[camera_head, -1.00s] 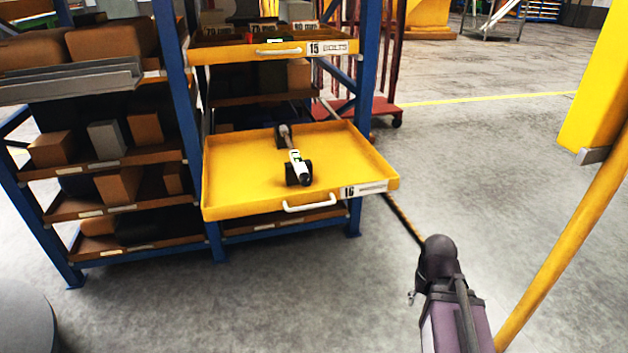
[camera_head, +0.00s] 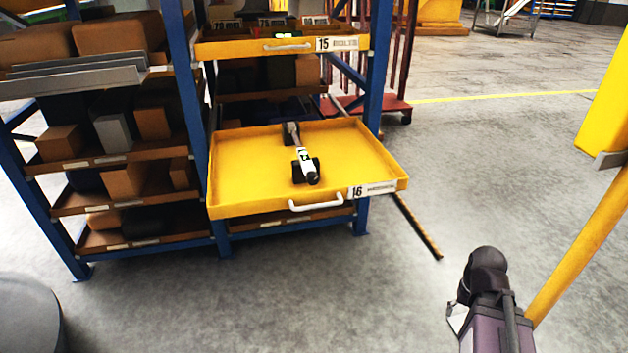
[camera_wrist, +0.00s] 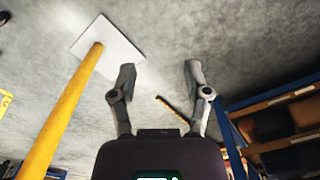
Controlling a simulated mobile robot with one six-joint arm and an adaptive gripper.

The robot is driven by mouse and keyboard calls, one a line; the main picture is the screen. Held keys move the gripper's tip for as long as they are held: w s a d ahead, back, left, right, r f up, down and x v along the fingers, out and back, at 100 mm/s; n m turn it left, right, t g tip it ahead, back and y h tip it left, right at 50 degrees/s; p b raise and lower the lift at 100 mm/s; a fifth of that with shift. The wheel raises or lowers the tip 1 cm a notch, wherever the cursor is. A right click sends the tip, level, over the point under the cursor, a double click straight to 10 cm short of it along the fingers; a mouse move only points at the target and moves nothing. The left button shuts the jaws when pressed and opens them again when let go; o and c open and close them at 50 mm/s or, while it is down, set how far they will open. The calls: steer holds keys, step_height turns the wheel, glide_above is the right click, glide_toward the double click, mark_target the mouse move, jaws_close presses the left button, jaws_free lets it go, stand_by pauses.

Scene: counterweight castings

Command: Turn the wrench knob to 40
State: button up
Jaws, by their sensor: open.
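The wrench (camera_head: 300,152) lies in the pulled-out yellow drawer (camera_head: 238,178) marked 16, in the head view. It rests on two dark supports, with its white body and dark knob end (camera_head: 312,177) toward the drawer's front. The scale on the knob is too small to read. My gripper shows in the wrist view (camera_wrist: 160,80), its two fingers apart with nothing between them. It faces the floor and a yellow post, away from the drawer. The wrench is not in the wrist view.
Blue rack uprights (camera_head: 372,75) flank the drawer. Shelves with boxes (camera_head: 120,180) stand to the left. A yellow post (camera_head: 580,240) stands at the right. A grey drum (camera_head: 25,315) is at lower left. The floor before the drawer is clear.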

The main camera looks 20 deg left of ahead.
steer(key=shift+o, duration=0.6)
steer(key=w+a+r+m+t+h+b, duration=0.1)
steer(key=w+a+r+m+t+h, duration=0.1)
steer(key=w+a+r+t, duration=0.35)
steer(key=w+a+r+m+t+h+b, duration=0.1)
steer(key=w+a+r+t+b, duration=0.1)
steer(key=w+a+t, duration=0.65)
steer(key=s+a+r+n+y, duration=0.1)
steer(key=a+r+n+y, duration=0.2)
steer(key=a, duration=0.9)
steer(key=s+a+r+n+t+y+b, duration=0.1)
steer(key=s+a+r+n+y, duration=0.1)
steer(key=a+y, duration=0.8)
steer(key=a+r+n, duration=0.1)
steer(key=a, duration=0.2)
steer(key=shift+s+r, duration=0.15)
steer(key=shift+r, duration=0.15)
